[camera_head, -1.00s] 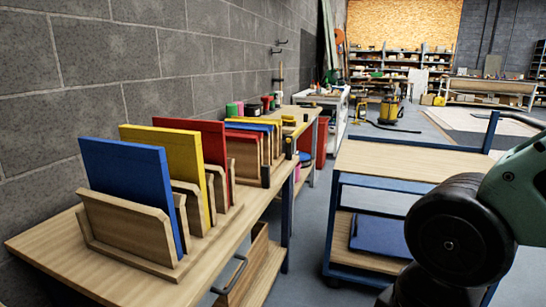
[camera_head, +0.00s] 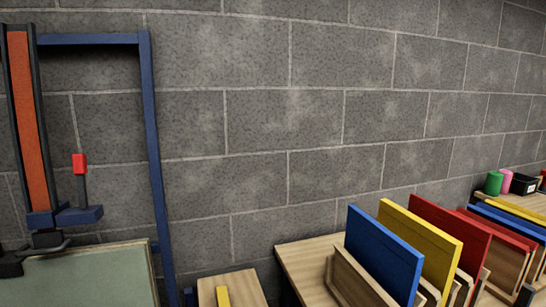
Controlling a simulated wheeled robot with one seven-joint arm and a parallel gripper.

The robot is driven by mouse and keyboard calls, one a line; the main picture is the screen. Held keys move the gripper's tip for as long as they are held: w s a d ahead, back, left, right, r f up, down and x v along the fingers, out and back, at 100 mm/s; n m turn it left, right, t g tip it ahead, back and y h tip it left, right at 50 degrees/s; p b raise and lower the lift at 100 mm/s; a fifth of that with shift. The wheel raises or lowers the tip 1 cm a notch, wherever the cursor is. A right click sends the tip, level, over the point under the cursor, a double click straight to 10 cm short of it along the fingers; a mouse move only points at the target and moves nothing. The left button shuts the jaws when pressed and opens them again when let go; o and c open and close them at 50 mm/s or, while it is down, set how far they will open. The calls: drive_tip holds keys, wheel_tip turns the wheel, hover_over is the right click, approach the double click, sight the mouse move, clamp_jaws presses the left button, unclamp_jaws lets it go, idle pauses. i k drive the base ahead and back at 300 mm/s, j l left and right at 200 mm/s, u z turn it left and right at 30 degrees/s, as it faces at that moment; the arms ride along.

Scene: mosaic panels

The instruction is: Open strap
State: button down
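At the left edge of the head view, a long orange band (camera_head: 26,115) runs upright, slightly tilted, between black side rails. It may be the strap, but I cannot tell for sure. At its foot is a blue bracket (camera_head: 68,216) with a red-topped lever (camera_head: 80,165) standing upright. Below it is a grey-green panel (camera_head: 90,278) with a light edge, cut off by the bottom of the picture. My gripper is not in view.
A blue metal frame (camera_head: 156,160) stands against the grey block wall (camera_head: 290,120). At the lower right, a wooden table (camera_head: 300,258) bears blue (camera_head: 383,258), yellow (camera_head: 425,245) and red (camera_head: 455,232) panels in wooden racks. A small wooden surface (camera_head: 240,284) lies between.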

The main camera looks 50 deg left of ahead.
sight(49, 241)
drive_tip(key=u, duration=0.45)
drive_tip(key=j+u, duration=0.1)
drive_tip(key=u, duration=0.85)
drive_tip(key=j+u, duration=0.1)
drive_tip(key=u, duration=1.35)
drive_tip(key=l+z, duration=0.1)
drive_tip(key=z, duration=0.35)
